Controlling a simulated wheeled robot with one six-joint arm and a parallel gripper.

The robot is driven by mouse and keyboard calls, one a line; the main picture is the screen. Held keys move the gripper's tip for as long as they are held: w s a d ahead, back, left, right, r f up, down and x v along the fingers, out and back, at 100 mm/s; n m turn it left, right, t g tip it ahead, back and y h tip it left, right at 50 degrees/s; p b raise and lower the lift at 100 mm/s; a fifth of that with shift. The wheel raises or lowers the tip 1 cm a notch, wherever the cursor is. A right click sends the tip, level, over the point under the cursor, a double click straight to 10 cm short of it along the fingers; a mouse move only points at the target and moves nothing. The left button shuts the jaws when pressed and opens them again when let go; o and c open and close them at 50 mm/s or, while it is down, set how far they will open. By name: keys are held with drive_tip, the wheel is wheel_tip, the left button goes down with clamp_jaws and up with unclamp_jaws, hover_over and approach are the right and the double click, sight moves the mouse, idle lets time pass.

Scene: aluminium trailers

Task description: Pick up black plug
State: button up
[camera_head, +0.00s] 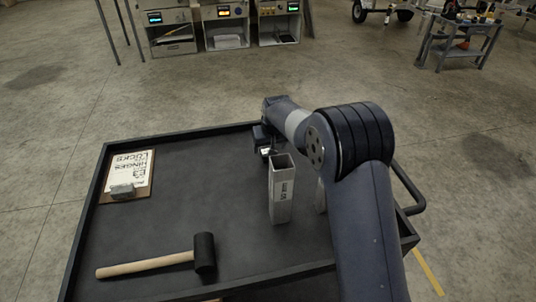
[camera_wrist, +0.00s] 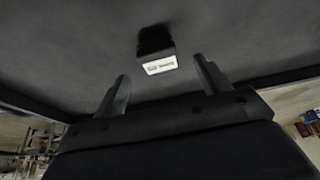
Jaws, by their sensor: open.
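In the wrist view a small black block (camera_wrist: 154,38) with a white printed face (camera_wrist: 160,65) lies on the dark cart top; it looks like the black plug, but its shape is only partly clear. My gripper (camera_wrist: 161,67) is open, with one finger on each side of the block's near face in the picture and nothing held. In the head view my gripper (camera_head: 263,138) is over the far part of the cart. A small white patch shows just below it, and the plug there is mostly hidden.
The cart top (camera_head: 165,215) has a raised rim. An upright grey rectangular tube (camera_head: 282,195) stands close in front of my gripper, with another pale piece (camera_head: 320,197) partly behind my arm. A mallet (camera_head: 203,254) and a clipboard (camera_head: 132,170) with a grey block lie left.

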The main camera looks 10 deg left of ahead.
drive_tip(key=shift+w+f, duration=0.2)
drive_tip(key=shift+f, duration=0.2)
drive_tip(key=shift+p+x, duration=0.6)
drive_tip(key=shift+x, duration=1.5)
drive_tip(key=shift+w+a+r, duration=0.1)
drive_tip(key=shift+w+a, duration=0.05)
drive_tip(key=shift+a, duration=0.05)
drive_tip(key=shift+c, duration=0.3)
drive_tip(key=c, duration=1)
